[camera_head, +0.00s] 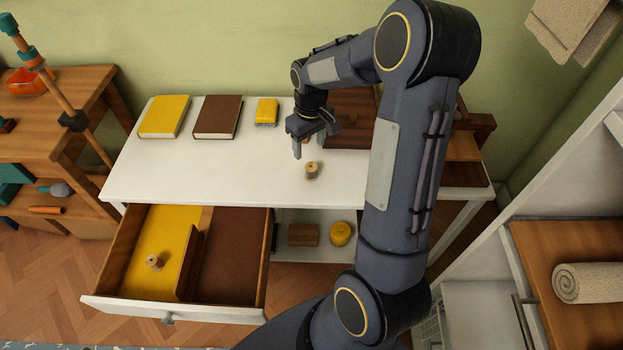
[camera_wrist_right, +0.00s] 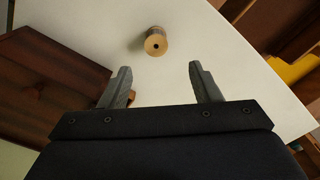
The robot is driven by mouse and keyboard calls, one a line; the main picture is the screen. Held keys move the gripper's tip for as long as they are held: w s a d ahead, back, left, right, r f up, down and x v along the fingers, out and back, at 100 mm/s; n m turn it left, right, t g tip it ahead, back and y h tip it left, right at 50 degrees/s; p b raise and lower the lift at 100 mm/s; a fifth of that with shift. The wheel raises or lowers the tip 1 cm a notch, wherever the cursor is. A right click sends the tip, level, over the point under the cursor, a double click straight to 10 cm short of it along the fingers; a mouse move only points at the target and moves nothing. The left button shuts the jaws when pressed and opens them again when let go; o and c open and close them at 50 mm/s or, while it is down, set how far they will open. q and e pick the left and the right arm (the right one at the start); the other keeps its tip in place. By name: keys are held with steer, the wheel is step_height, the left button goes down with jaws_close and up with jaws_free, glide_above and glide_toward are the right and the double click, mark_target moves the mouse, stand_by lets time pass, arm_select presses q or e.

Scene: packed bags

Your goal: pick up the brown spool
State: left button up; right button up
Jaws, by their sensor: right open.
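A small brown spool (camera_head: 312,170) stands on the white table top, just in front of my right gripper (camera_head: 309,143). In the right wrist view the spool (camera_wrist_right: 155,42) lies beyond the fingertips, between their lines and a little toward the left finger. My right gripper (camera_wrist_right: 160,70) is open, with nothing between its fingers, and does not touch the spool. A second, similar light-brown spool (camera_head: 154,262) stands in the yellow-floored left compartment of the open drawer (camera_head: 258,270). My left gripper is not in view.
A yellow book (camera_head: 163,116), a brown book (camera_head: 217,117) and a yellow brush-like item (camera_head: 266,111) lie along the table's back. A dark brown wooden box or panel (camera_head: 352,112) stands beside my right gripper. The table's front left is clear.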

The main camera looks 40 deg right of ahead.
mark_target(311, 166)
steer(key=f, duration=0.5)
steer(key=f+b, duration=0.1)
steer(key=f, duration=0.4)
steer(key=shift+d, duration=0.2)
steer(key=shift+s, duration=0.1)
steer(key=c, duration=1.1)
steer(key=shift+o, duration=0.2)
steer(key=shift+r, duration=0.2)
